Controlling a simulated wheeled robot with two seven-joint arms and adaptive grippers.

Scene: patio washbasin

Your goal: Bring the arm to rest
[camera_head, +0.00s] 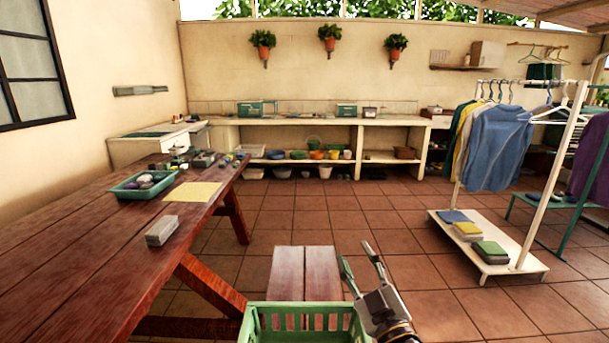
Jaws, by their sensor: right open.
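My right gripper (362,268) is at the lower middle of the head view. Its two fingers are spread apart and point up and away, with nothing between them. It is over the right rim of a green slatted crate (268,314), which stands at the bottom edge in front of a wooden bench or stool (304,270). I cannot tell whether the gripper touches the crate. The front part of the crate is cut off by the picture edge. My left gripper is not in view.
A dark red wooden table (95,250) fills the left, with a grey block (162,231), a yellow sheet (193,191) and a green tray (125,192) on it. A clothes rack (545,190) stands on the right. The tiled floor (350,215) between is clear.

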